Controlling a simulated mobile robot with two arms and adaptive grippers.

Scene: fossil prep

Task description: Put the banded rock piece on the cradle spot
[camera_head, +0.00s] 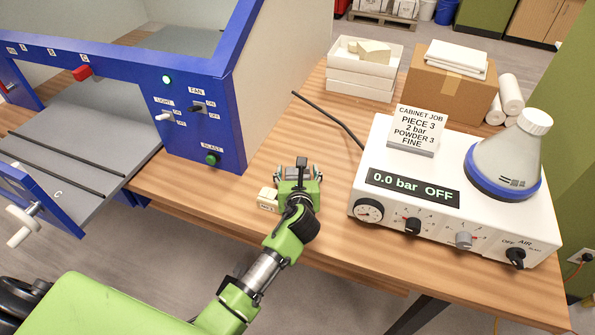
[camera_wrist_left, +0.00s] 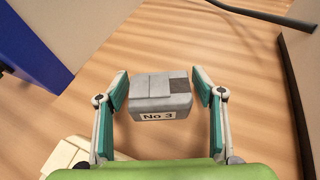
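A grey block labelled "No 3" (camera_wrist_left: 160,97), with lighter and darker patches on top, lies on the wooden bench between my left fingers; it may be the banded rock piece, but I cannot tell for sure. My left gripper (camera_head: 298,172) is open around it, seen in the left wrist view (camera_wrist_left: 161,90) with a narrow gap at each side. In the head view the gripper mostly hides the block. A cream piece (camera_head: 268,199) with a label lies just left of the gripper; it also shows in the left wrist view (camera_wrist_left: 64,157). I cannot make out the cradle spot. My right gripper is out of view.
The blue cabinet (camera_head: 190,140) with a grey slotted floor (camera_head: 100,125) stands at left. The white air unit (camera_head: 390,160), reading "0.0 bar OFF", stands at right with a job card (camera_head: 418,128) for piece 3. White trays (camera_head: 360,90) and a cardboard box (camera_head: 447,95) stand behind.

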